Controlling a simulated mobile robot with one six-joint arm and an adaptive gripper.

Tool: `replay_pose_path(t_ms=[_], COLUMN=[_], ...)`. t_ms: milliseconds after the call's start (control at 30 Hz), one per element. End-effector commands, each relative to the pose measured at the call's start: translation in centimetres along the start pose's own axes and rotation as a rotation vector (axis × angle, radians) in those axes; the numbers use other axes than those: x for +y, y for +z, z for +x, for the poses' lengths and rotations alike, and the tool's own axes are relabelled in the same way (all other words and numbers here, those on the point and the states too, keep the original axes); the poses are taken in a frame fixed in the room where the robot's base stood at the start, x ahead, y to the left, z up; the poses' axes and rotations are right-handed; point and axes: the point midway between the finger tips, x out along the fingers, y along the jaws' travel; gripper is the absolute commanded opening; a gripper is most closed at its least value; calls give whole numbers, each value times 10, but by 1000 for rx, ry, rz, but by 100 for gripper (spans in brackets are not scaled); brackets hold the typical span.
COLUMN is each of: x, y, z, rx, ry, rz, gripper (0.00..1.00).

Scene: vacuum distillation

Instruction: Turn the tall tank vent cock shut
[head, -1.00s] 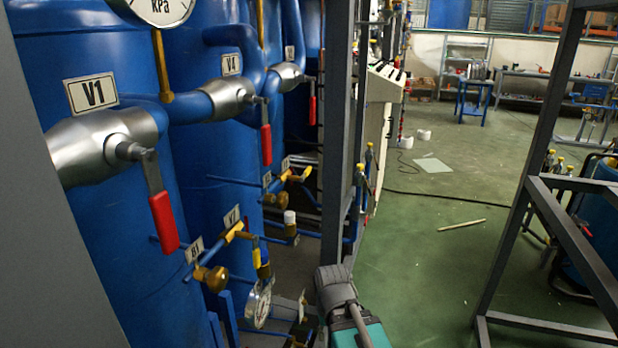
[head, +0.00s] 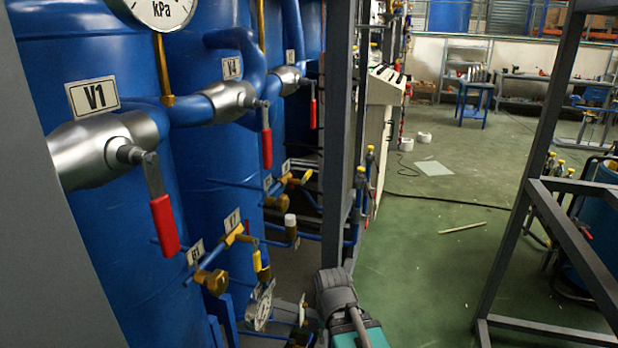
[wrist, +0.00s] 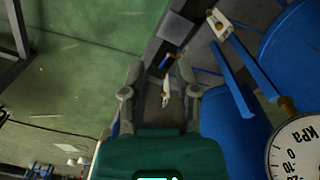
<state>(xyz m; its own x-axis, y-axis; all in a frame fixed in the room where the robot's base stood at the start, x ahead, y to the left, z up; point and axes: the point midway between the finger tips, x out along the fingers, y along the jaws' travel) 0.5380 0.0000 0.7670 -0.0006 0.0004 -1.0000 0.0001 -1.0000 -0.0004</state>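Which cock is the tall tank vent cock I cannot tell from the labels. In the head view, a small yellow-handled cock (head: 235,235) with a tag sits on a blue pipe in front of the blue tanks (head: 205,150). A brass cock (head: 212,281) tagged B1 sits lower left of it. My gripper (head: 333,275) is low at the bottom middle, right of these cocks. In the wrist view my gripper (wrist: 159,72) has its fingers apart. A small tagged cock (wrist: 166,90) shows between them, apparently beyond them. Another tagged cock (wrist: 218,24) is at the upper right.
Large valves with red levers (head: 165,225) line the tanks on the left. A kPa gauge (wrist: 296,150) is at the lower right of the wrist view. A dark upright post (head: 340,130) stands beside the tanks. Green floor (head: 430,260) is open to the right, before another frame (head: 535,150).

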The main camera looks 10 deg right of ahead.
Motion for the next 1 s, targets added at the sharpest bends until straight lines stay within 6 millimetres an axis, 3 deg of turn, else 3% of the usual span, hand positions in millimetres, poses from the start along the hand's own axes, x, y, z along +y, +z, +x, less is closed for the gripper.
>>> replay_pose_path(t_ms=[133, 233, 567, 767, 1000], x=[0, 0, -6, -10, -5], y=[0, -1, -24, -55, -98], z=[0, -1, -22, -56, -109], rx=[0, 0, 13, 42, 99], ry=[0, -4, -161, -378, -661], rz=[0, 1, 48, 112, 194], gripper=[42, 60, 60, 60, 60])
